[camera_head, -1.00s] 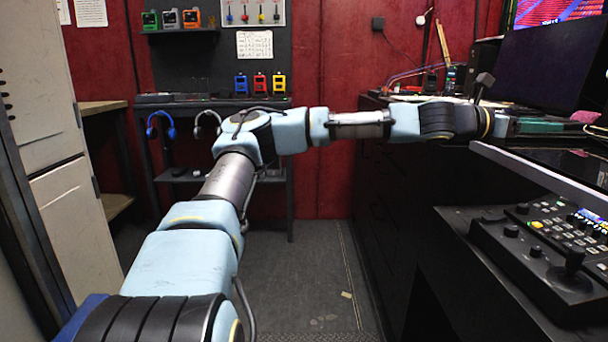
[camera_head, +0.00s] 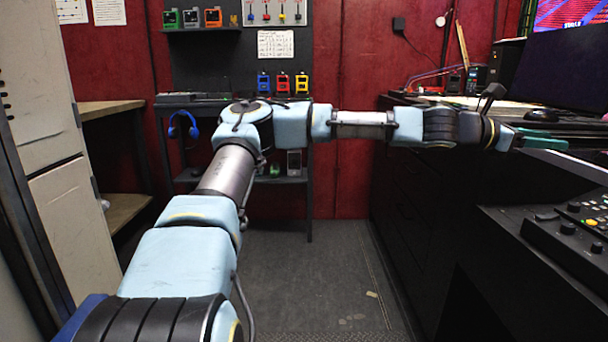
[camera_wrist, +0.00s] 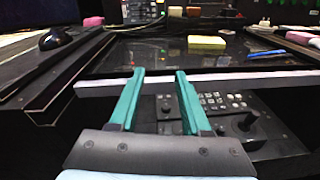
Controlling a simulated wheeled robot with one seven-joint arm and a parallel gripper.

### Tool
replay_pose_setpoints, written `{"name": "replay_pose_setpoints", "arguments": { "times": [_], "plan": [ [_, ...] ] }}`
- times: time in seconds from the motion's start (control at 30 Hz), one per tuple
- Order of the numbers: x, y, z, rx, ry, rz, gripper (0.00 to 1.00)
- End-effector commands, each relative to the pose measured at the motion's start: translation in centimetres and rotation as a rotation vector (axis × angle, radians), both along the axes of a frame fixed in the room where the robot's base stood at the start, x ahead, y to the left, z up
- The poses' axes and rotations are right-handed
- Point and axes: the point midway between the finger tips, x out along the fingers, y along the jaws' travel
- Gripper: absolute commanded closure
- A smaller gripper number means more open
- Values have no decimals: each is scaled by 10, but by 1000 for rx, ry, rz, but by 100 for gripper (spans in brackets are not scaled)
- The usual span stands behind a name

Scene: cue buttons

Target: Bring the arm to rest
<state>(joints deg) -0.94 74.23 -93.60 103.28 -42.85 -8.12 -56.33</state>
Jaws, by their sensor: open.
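My arm stretches forward and bends to the right in the head view, over the edge of the black counter (camera_head: 440,210). My gripper (camera_head: 560,140) is at the right end of the arm in the head view. In the wrist view, its two green fingers (camera_wrist: 158,75) stand apart with nothing between them. Beyond the fingertips lie the pale front edge and dark glossy top of a desk (camera_wrist: 120,58). My gripper appears apart from the things on it.
A control panel with a joystick (camera_wrist: 240,122) sits below the desk edge, close to the fingers. A yellow block (camera_wrist: 206,42) and a black mouse (camera_wrist: 55,38) lie further back. A monitor (camera_head: 552,72) stands right. A pale cabinet (camera_head: 75,220) stands left.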

Motion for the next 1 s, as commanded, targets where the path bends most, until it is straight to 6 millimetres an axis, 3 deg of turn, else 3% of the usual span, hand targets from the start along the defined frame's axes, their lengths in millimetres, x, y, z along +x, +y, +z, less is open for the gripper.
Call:
{"name": "replay_pose_setpoints", "arguments": {
  "times": [0.17, 0.33, 0.47, 0.53, 0.67, 0.8, 0.9, 1.0],
  "plan": [
    [-21, 2, -31, 64, -142, -51, 52],
    [-42, 12, -76, 156, -331, -124, 52],
    [-53, 33, -122, 253, -514, -205, 52],
    [-54, 54, -152, 324, -634, -265, 52],
    [-44, 118, -212, 491, -884, -413, 52],
    [-19, 208, -253, 676, -1093, -581, 52],
    [-1, 278, -264, 800, -1196, -694, 52],
    [11, 350, -262, 915, -1263, -799, 52]
  ]
}}
